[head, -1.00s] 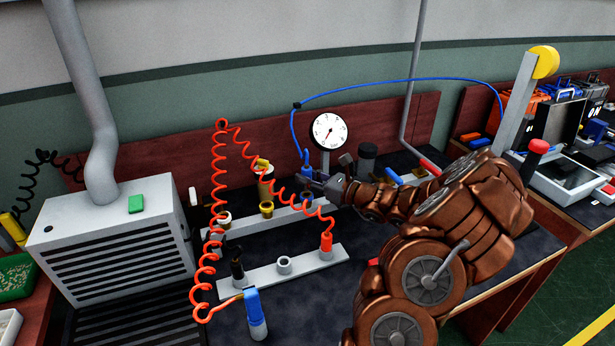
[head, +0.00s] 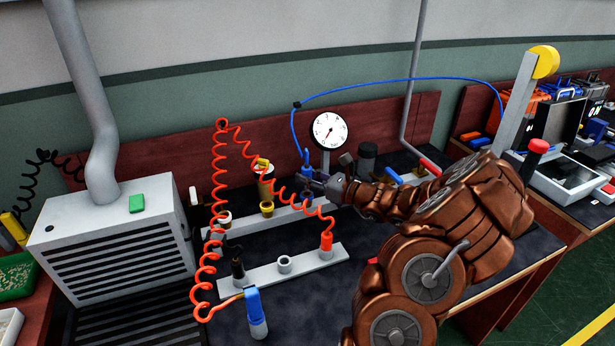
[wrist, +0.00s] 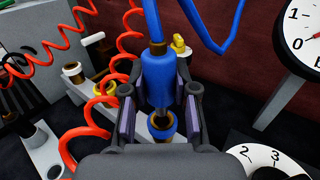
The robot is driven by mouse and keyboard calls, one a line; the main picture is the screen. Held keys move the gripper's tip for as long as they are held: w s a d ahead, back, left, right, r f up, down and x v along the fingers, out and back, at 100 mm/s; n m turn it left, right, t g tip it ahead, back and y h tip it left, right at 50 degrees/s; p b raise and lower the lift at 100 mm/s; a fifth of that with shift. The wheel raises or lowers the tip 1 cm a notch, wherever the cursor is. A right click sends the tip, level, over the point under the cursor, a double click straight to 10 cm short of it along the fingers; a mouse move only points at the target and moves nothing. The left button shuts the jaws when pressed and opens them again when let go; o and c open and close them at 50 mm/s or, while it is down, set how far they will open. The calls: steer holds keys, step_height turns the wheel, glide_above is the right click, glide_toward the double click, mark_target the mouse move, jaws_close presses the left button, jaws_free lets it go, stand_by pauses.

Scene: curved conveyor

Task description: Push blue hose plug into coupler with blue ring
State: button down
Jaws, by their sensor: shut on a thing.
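The blue hose plug (wrist: 158,80) stands upright between the finger pads of my gripper (wrist: 160,116) in the wrist view. My gripper is shut on it. A blue hose rises from its top. The plug's narrow metal tip points down at the mouth of the coupler with the blue ring (wrist: 162,131). The tip overlaps the ring in this view, and I cannot tell how far it is inside. In the head view my gripper (head: 318,181) holds the plug (head: 306,170) over the rear rail, with the blue-ringed coupler (head: 307,196) partly hidden beneath.
A yellow-ringed coupler (head: 267,208) stands to the left on the rear rail (head: 240,228). A coiled red hose (head: 215,190) hangs left of my gripper. A front rail (head: 262,277) holds a red plug (head: 326,241). A round gauge (head: 330,130) stands behind.

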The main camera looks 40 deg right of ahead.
mark_target(308, 190)
steer(key=shift+f+b, duration=0.6)
steer(key=shift+f, duration=1.4)
stand_by(0.6)
steer(key=c, duration=0.8)
jaws_free()
steer(key=shift+s, duration=0.15)
steer(key=v, duration=1.1)
steer(key=shift+s+d, duration=0.25)
steer(key=shift+s, duration=0.05)
